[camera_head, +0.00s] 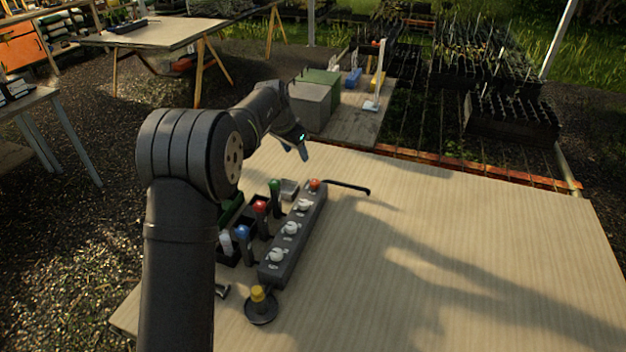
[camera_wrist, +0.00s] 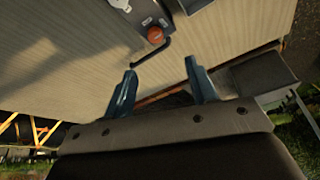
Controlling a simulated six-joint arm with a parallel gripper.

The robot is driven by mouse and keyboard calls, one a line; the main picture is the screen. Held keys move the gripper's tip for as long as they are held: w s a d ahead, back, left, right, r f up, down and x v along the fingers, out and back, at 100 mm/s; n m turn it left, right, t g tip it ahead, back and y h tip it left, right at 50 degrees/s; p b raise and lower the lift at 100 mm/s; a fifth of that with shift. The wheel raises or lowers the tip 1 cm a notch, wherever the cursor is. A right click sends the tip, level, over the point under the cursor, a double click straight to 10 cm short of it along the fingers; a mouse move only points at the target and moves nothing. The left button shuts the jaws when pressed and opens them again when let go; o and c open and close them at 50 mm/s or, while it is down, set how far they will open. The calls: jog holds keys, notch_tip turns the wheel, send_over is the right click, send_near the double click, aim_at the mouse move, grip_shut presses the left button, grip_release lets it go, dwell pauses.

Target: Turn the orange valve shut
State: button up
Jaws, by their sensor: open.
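The orange valve (camera_head: 314,184) is a small round knob at the far end of a long grey block (camera_head: 296,232). Several pale knobs sit in a row along the same block. In the wrist view the orange valve (camera_wrist: 155,36) is near the top, just beyond my fingertips. My gripper (camera_head: 294,149) is above the table past the far end of the block, apart from the valve. In the wrist view its two blue fingers (camera_wrist: 160,68) are spread wide with nothing between them.
A thin dark bent bar (camera_head: 347,186) extends right from near the valve. Left of the block stand red (camera_head: 260,207), blue (camera_head: 242,232) and green-topped (camera_head: 274,186) items. A yellow-topped piece (camera_head: 259,294) stands in front. The table's right side (camera_head: 480,260) is clear.

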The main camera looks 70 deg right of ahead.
jog(key=m, duration=0.1)
send_near(314, 181)
jog(key=shift+g, duration=0.4)
jog(key=x, duration=0.8)
jog(key=shift+w+f, duration=0.2)
jog(key=shift+f, duration=0.05)
